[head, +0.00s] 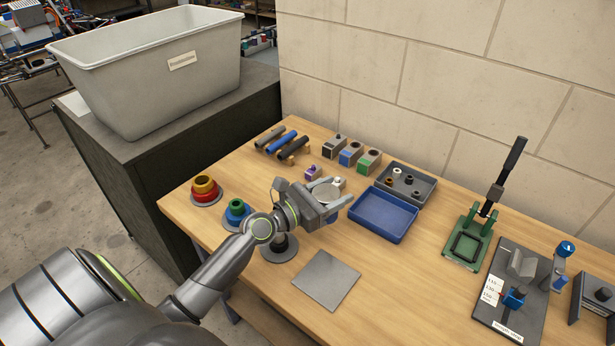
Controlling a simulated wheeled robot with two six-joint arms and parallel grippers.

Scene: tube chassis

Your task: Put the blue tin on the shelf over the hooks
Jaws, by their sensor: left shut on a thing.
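My left gripper (330,190) is over the middle of the wooden table, with its jaws around a pale, round-topped thing (325,191). The fingers and wrist hide most of its side, so I cannot tell whether it is the blue tin or whether it touches the table. No other blue tin can be made out. I see no shelf and no hooks in this view. My right gripper is out of view.
A blue tray (384,222) and a grey tray (425,187) with small parts lie right of the gripper. Ring stacks (205,193) stand left. A green press (465,243) and a dark fixture board (500,308) stand right. A grey plate (326,280) lies in front.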

